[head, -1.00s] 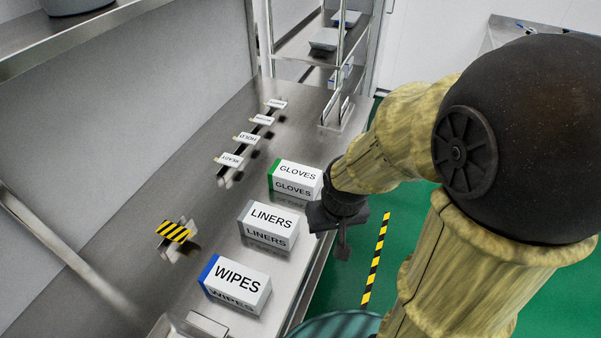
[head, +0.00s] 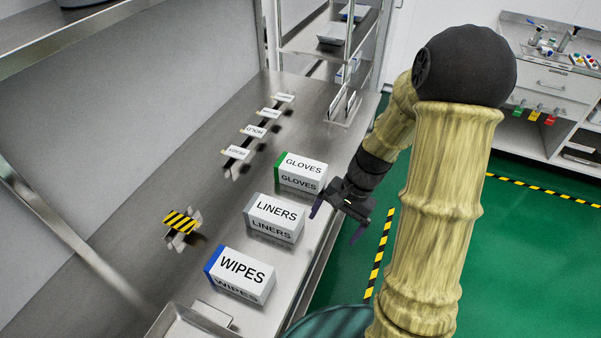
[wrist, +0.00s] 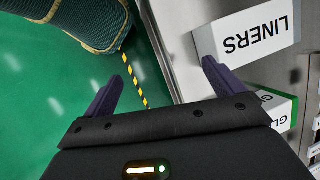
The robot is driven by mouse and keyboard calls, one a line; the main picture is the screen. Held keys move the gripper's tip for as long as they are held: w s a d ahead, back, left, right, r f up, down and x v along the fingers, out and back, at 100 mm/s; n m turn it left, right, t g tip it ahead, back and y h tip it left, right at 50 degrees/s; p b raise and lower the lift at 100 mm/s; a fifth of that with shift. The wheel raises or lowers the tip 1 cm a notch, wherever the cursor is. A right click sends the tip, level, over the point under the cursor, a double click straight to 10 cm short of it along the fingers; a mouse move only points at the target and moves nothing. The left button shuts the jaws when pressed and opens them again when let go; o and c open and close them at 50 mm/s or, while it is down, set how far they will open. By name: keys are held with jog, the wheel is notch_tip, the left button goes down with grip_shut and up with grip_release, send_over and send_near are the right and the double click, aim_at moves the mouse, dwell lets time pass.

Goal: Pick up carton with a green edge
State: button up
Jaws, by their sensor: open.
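The carton with a green edge, labelled GLOVES (head: 301,172), stands on the steel counter, farthest back of three cartons. In the wrist view it shows at the right as a partly hidden carton with a green edge (wrist: 282,108), behind my gripper's right finger. My gripper (head: 338,220) is open and empty, beside the counter's right edge, just right of and nearer than the GLOVES carton. In the wrist view its two purple fingers (wrist: 160,85) are spread apart, one over the green floor and one near the cartons.
The grey-edged LINERS carton (head: 274,217) and the blue-edged WIPES carton (head: 241,273) stand nearer on the counter (head: 150,215). A striped block (head: 181,222) and a row of small labelled tags (head: 255,131) lie to the left. A rack (head: 343,106) stands behind.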

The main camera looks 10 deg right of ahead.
jog(key=w+f+m+y, duration=0.3)
jog(key=m+y, duration=0.1)
jog(key=m+t+y, duration=0.7)
jog(key=m+t, duration=0.4)
jog(key=m, duration=0.2)
send_near(325, 175)
jog(key=shift+s+d+r+p, duration=0.3)
jog(key=shift+s+d+r, duration=0.05)
jog(key=shift+s+d, duration=0.5)
jog(key=b+x, duration=0.1)
jog(key=x, duration=1.1)
jog(key=shift+w+a, duration=0.1)
jog(key=x, duration=0.2)
jog(key=b+x, duration=0.1)
jog(key=x, duration=0.2)
jog(key=shift+a+f, duration=0.2)
jog(key=shift+a, duration=0.05)
